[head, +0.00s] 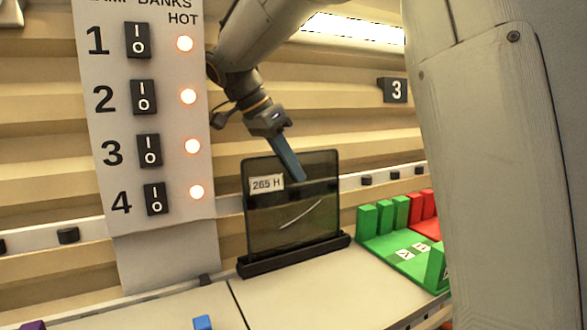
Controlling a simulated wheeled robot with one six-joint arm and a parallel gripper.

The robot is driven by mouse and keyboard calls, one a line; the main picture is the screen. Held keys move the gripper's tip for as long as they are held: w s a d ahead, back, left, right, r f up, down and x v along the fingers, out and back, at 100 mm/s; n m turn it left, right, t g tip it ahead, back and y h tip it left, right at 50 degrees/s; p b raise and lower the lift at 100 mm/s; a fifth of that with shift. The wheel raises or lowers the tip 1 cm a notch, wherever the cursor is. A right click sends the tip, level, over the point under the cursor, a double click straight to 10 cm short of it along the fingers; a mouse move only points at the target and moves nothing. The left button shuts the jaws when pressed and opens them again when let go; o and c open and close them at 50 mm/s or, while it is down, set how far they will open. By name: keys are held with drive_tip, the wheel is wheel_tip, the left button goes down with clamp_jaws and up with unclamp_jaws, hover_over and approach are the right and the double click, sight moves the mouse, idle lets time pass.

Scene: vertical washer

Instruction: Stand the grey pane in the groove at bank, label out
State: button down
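The dark grey, see-through pane (292,222) stands upright in a black slotted base (294,256) on the pale counter. Its white label (267,183), reading "265 H", faces me at the upper left, and a pale curved streak crosses its lower part. My gripper (298,174) comes down from above, with its blue finger overlapping the pane's upper edge in the picture. Only one finger shows clearly, so I cannot tell if it touches or grips the pane.
A switch panel (180,225) with several switches and lit "HOT" lamps stands left. A "3" plate (395,90) is on the back wall. A green tray (408,258) with green and red blocks lies right. A blue block (203,322) is at the front. The counter before the base is clear.

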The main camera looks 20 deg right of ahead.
drive_tip(key=shift+f, duration=0.15)
drive_tip(key=c, duration=1.9)
unclamp_jaws()
drive_tip(key=shift+f, duration=0.1)
wheel_tip(320, 180, up, 10)
drive_tip(key=b, duration=0.3)
